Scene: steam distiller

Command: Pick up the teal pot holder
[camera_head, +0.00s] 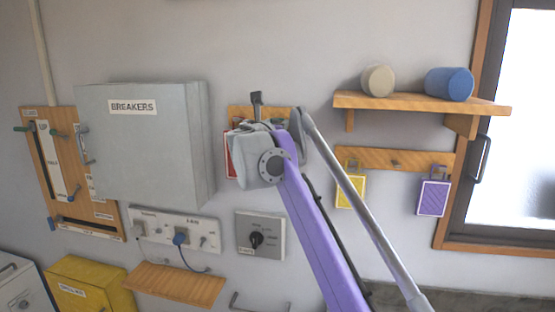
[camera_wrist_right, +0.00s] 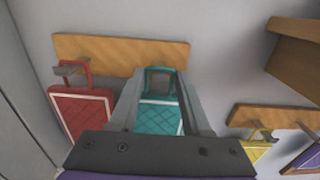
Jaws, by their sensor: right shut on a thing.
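The teal pot holder (camera_wrist_right: 158,119) shows in the right wrist view, hanging in front of a wooden peg rail (camera_wrist_right: 100,50) on the wall. My right gripper (camera_wrist_right: 163,80) is around its upper loop, shut on it. In the head view my right gripper (camera_head: 262,112) is up at the rail, and the arm hides the teal pot holder. My left gripper is not in view.
A red pot holder (camera_wrist_right: 84,110) hangs close to the left of the gripper. Yellow (camera_head: 350,192) and purple (camera_head: 433,198) pot holders hang on a second rail to the right, below a shelf (camera_head: 420,103) with two rolls. A breaker box (camera_head: 150,160) stands out from the wall at left.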

